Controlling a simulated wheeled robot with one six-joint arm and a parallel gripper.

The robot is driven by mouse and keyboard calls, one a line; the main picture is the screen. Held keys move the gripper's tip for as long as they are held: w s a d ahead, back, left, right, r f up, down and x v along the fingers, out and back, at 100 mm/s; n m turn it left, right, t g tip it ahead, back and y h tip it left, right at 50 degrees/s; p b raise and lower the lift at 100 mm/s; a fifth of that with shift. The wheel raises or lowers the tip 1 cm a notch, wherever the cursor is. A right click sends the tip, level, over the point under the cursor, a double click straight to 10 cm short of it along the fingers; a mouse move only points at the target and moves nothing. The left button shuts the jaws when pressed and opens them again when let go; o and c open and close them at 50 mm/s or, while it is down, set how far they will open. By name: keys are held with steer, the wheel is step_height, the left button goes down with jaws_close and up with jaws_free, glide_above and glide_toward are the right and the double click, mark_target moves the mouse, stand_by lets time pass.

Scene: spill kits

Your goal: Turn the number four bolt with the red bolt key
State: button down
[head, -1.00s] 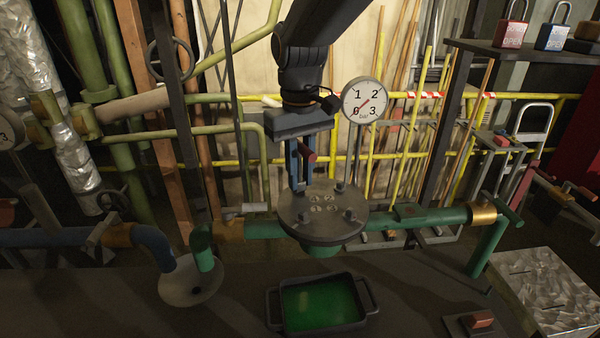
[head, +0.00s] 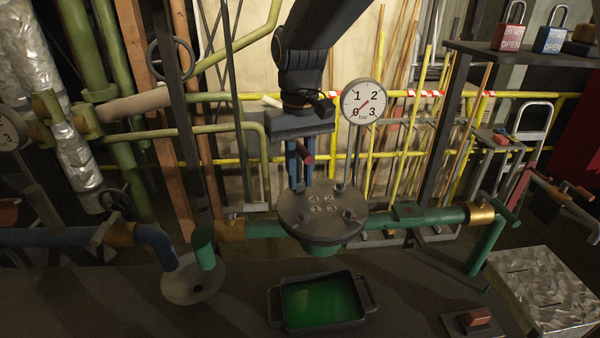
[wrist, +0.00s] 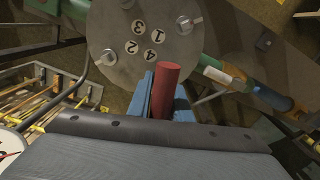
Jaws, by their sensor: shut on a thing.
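The round grey flange plate (head: 322,228) carries bolts near its rim and white discs numbered 1 to 4 at its middle. It also shows in the wrist view (wrist: 112,27), where the 4 disc (wrist: 149,54) is the one nearest my gripper. My gripper (head: 298,172) points down over the plate's back left edge. Its blue fingers are shut on the red bolt key (head: 307,152), whose red handle also shows in the wrist view (wrist: 165,88). The key's lower end and the number four bolt are hidden by the fingers, so I cannot tell whether they touch.
A pressure gauge (head: 364,103) stands close to the right of my gripper. Green pipes (head: 264,229) run out from both sides of the plate. A dark tray (head: 273,308) with green liquid lies in front below. A padlock shelf (head: 480,47) is at upper right.

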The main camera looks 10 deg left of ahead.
steer(key=shift+m, duration=0.6)
steer(key=shift+m+p, duration=0.3)
steer(key=shift+p, duration=0.05)
steer(key=shift+m, duration=0.6)
steer(key=shift+a+m, duration=0.1)
steer(key=shift+m, duration=0.5)
